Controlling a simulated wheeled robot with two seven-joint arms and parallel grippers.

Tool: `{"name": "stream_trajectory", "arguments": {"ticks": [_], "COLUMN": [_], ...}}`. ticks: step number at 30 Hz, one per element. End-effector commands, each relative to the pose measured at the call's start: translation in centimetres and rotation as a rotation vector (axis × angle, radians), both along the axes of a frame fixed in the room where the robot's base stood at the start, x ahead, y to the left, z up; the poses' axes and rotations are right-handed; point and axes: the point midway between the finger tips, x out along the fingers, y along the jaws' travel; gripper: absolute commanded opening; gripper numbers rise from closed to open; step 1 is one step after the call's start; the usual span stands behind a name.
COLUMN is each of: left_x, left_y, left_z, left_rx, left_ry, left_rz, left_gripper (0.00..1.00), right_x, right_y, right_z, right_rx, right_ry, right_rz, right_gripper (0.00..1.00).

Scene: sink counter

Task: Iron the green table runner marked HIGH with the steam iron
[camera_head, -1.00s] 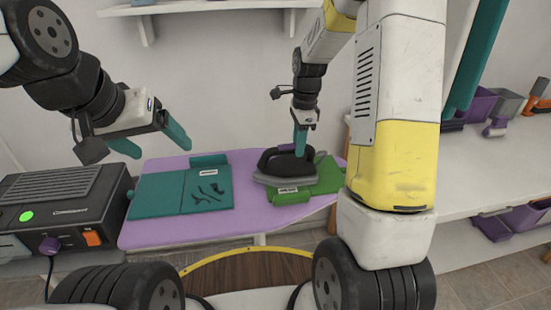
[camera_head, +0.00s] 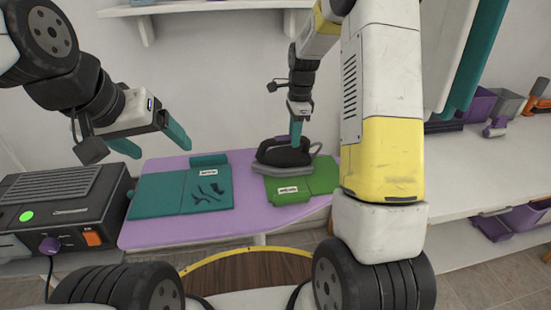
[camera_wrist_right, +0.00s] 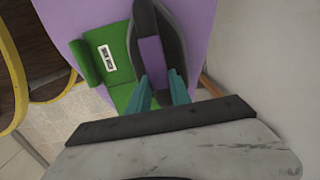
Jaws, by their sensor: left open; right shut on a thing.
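The green table runner (camera_head: 305,186) lies on the right part of the purple ironing board (camera_head: 165,229). It bears a small white label (camera_head: 288,189), too small to read surely. The dark steam iron (camera_head: 283,153) stands soleplate down at the runner's far-left edge, partly over it. My right gripper (camera_head: 296,142) is shut on the iron's handle from above. In the right wrist view, its teal fingers (camera_wrist_right: 162,92) reach to the iron (camera_wrist_right: 172,30), beside the green runner (camera_wrist_right: 123,72). My left gripper (camera_head: 154,148) is open and empty, above the board's left end.
A teal cloth (camera_head: 180,190) with a label and dark marks lies on the board's left part. A black station (camera_head: 62,212) with a green light and purple knob stands at left. A white shelf counter (camera_head: 475,175) is at right.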

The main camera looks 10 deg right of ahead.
Motion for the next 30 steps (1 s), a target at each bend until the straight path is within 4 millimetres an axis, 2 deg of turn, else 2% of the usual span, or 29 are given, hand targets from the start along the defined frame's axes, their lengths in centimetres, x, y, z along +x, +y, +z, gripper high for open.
{"name": "stream_trajectory", "arguments": {"ticks": [5, 19, 30], "left_x": [0.0, 0.0, 0.0], "left_y": [0.0, 0.0, 0.0], "left_z": [0.0, 0.0, 0.0], "left_rx": [0.000, 0.000, 0.000], "left_ry": [0.000, 0.000, 0.000], "left_rz": [0.000, 0.000, 0.000], "left_gripper": [0.80, 0.80, 0.80], "right_x": [-0.4, -4.5, -5.0], "right_y": [-0.1, -0.2, -0.2], "right_z": [0.0, 0.2, 0.2], "right_rx": [-0.001, -0.001, 0.000], "right_ry": [-0.001, 0.000, -0.001], "right_rz": [-0.001, 0.000, 0.000], "right_gripper": [0.00, 0.00, 0.00]}}
